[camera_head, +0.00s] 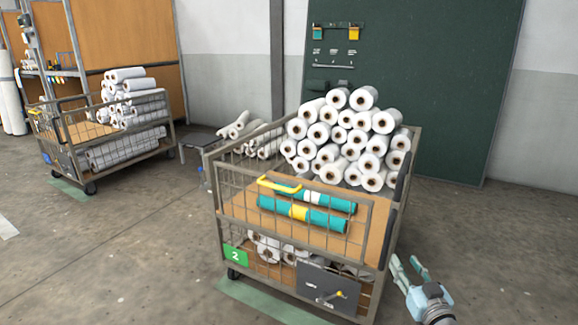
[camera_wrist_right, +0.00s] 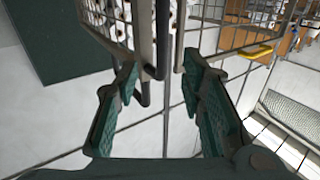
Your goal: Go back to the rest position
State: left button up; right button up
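My right gripper (camera_head: 408,268) is at the lower right in the head view, beside the right side of the near wire cart (camera_head: 228,207). In the right wrist view its two fingers (camera_wrist_right: 163,88) are spread apart with nothing between them. The cart's frame shows beyond the fingertips; I cannot tell how close it is. My left gripper does not show in the head view.
The near cart holds stacked white rolls (camera_head: 345,137) and teal rolls (camera_head: 302,213) on its wooden shelf. A second cart (camera_head: 105,137) stands at left, and a dark green panel (camera_head: 440,90) is behind. The floor (camera_head: 110,255) at left front is clear.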

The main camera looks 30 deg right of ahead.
jog(key=s+a+f+n+g+y, duration=0.25)
jog(key=a+f+y, duration=0.25)
jog(key=a+f, duration=0.3)
jog(key=s+a+f+n+g+y, duration=0.2)
jog(key=a+f+n+g+y, duration=0.15)
jog(key=a+f, duration=0.45)
jog(key=s+a+f+g+h, duration=0.1)
jog(key=s+a+f+g, duration=0.2)
jog(key=s+f, duration=0.35)
jog(key=s+a+f+g, duration=0.25)
jog(key=s+f, duration=0.25)
jog(key=f, duration=0.3)
jog(key=a+f+g, duration=0.2)
jog(key=a, duration=0.9)
pick_arm(q)
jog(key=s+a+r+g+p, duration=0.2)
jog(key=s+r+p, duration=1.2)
jog(key=p, duration=1.5)
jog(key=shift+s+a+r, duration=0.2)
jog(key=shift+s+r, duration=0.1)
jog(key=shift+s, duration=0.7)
pick_arm(e)
jog(key=s+d+r+g, duration=0.1)
jog(key=s+d+r, duration=0.1)
jog(key=s+r, duration=1.2)
jog(key=shift+s+d+r, duration=0.3)
jog(key=shift+s+d, duration=0.1)
jog(key=shift+s, duration=0.5)
